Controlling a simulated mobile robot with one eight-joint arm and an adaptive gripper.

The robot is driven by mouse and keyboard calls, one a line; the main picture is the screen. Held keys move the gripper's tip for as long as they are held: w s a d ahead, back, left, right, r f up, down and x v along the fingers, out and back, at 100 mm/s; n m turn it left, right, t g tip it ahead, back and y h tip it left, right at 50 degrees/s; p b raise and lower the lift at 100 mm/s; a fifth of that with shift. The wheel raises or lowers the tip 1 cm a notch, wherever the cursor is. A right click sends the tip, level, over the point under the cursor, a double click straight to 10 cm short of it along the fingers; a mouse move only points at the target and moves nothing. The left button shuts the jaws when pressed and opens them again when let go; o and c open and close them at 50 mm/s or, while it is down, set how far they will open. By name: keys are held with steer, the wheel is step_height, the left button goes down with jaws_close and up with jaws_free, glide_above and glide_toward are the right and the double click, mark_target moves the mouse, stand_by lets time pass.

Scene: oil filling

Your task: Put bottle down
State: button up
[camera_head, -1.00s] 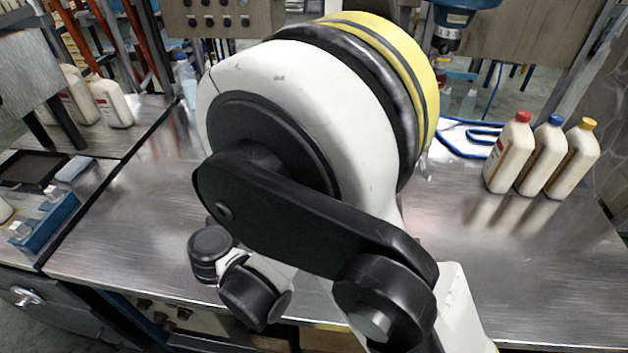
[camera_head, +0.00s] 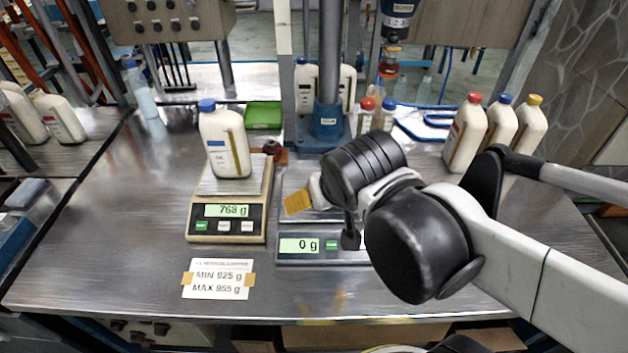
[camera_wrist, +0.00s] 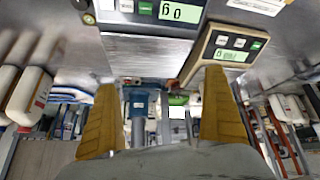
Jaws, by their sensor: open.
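A cream bottle with a blue cap (camera_head: 225,142) stands upright on the left scale (camera_head: 196,218), whose display reads about 768 g. My gripper (camera_head: 298,203) is right of this bottle, apart from it, above the right scale (camera_head: 285,262), which reads 0 g. One yellow finger shows in the head view. In the wrist view both yellow fingers of my gripper (camera_wrist: 160,80) are spread wide with nothing held between them. The left scale (camera_wrist: 198,72) also shows there, beyond the right finger.
A label card (camera_head: 214,279) reading MIN 925 g, MAX 955 g lies in front. A green tray (camera_head: 263,115) and blue-based stand (camera_head: 331,125) are behind. Several bottles, one red-capped (camera_head: 466,133), stand at the right. The front left metal tabletop (camera_head: 110,240) is clear.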

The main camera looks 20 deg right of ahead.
steer(key=s, duration=0.2)
steer(key=s+y, duration=0.1)
steer(key=shift+s+a+r+n, duration=0.15)
steer(key=shift+s+a+n, duration=0.1)
steer(key=shift+n, duration=0.05)
